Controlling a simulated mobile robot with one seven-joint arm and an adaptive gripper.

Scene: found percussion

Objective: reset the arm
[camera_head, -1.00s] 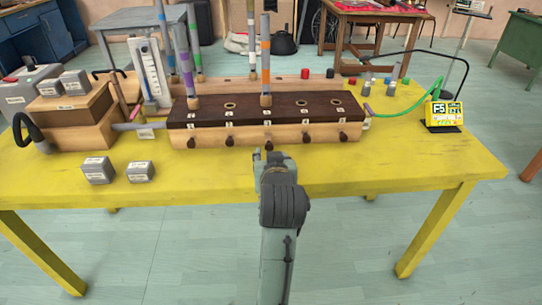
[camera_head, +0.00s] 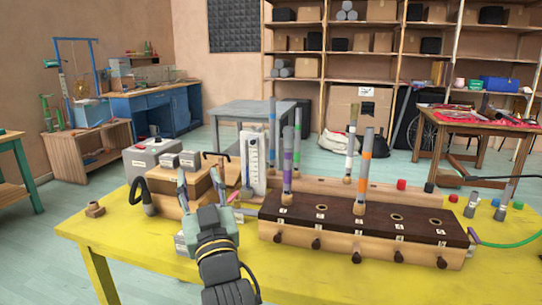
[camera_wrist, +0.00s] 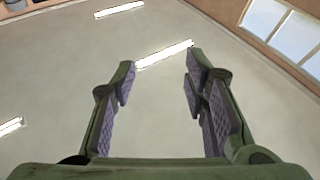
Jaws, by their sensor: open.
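My gripper (camera_head: 204,184) is raised over the front left part of the yellow table, in front of the wooden box and left of the dark-topped pipe block. Its fingers point up and are spread apart. In the wrist view my gripper (camera_wrist: 158,95) is open, with nothing between its padded fingers and the ceiling behind them. The dark-topped wooden block (camera_head: 360,218) has several holes, and several pipes with coloured bands stand in or behind it.
The yellow table (camera_head: 150,255) carries a wooden box (camera_head: 180,188), a grey case (camera_head: 152,158) and a white gauge panel (camera_head: 252,160). Small pegs (camera_head: 472,205) and a green hose (camera_head: 505,243) lie at the right. A blue cabinet (camera_head: 150,110) and shelves (camera_head: 380,60) stand behind.

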